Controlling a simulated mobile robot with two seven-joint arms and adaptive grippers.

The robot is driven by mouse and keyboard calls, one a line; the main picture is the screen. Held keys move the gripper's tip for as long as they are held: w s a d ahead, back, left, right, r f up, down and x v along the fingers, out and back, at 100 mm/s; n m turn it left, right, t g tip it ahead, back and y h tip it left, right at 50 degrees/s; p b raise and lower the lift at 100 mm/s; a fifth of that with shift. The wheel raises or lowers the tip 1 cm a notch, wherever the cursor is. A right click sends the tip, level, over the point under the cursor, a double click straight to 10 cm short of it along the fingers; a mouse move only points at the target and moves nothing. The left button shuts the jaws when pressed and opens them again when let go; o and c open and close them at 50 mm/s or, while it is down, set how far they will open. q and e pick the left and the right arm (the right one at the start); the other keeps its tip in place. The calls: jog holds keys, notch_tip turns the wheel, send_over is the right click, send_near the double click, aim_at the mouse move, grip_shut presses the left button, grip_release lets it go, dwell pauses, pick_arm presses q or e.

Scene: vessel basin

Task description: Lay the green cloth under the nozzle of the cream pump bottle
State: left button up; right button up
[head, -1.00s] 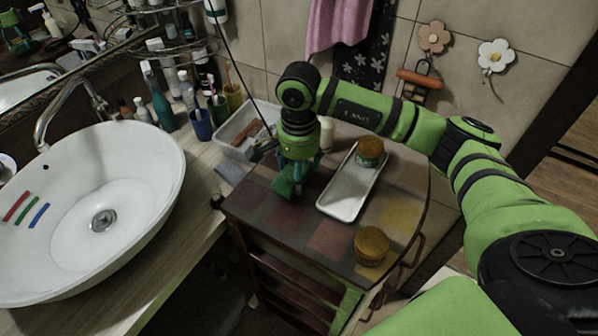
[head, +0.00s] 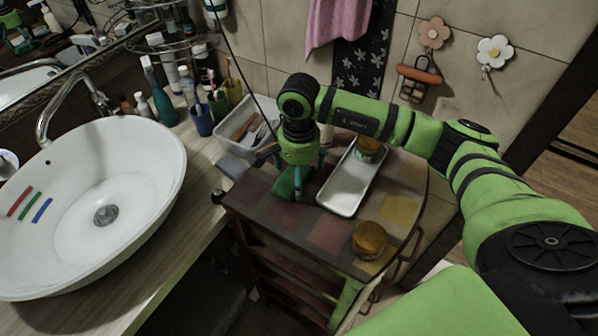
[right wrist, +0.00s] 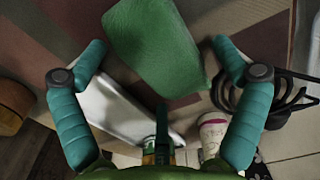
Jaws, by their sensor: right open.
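The green cloth (head: 288,183) looks like a thick folded pad over the patterned cabinet top. In the right wrist view the cloth (right wrist: 155,45) fills the space between the fingertips. My right gripper (head: 298,190) points down at it, open, with its teal fingers (right wrist: 160,48) spread on either side; contact cannot be made out. A cream bottle (head: 326,134) stands behind the gripper, partly hidden; a pale bottle (right wrist: 212,132) in the right wrist view may be the same one. Its nozzle cannot be made out. My left gripper is not in view.
A white tray (head: 345,195) lies right of the gripper with a brown-lidded jar (head: 368,147) at its far end. Another jar (head: 369,240) stands near the front. A clear bin (head: 238,140) is behind left. The sink (head: 60,245) is at left.

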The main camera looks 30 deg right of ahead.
jog(key=shift+r, duration=0.1)
jog(key=shift+r+p, duration=0.25)
jog(key=shift+p, duration=0.1)
notch_tip(320, 180, up, 12)
jog(key=b, duration=0.4)
jog(key=shift+f+b, duration=0.15)
jog(key=shift+b, duration=0.2)
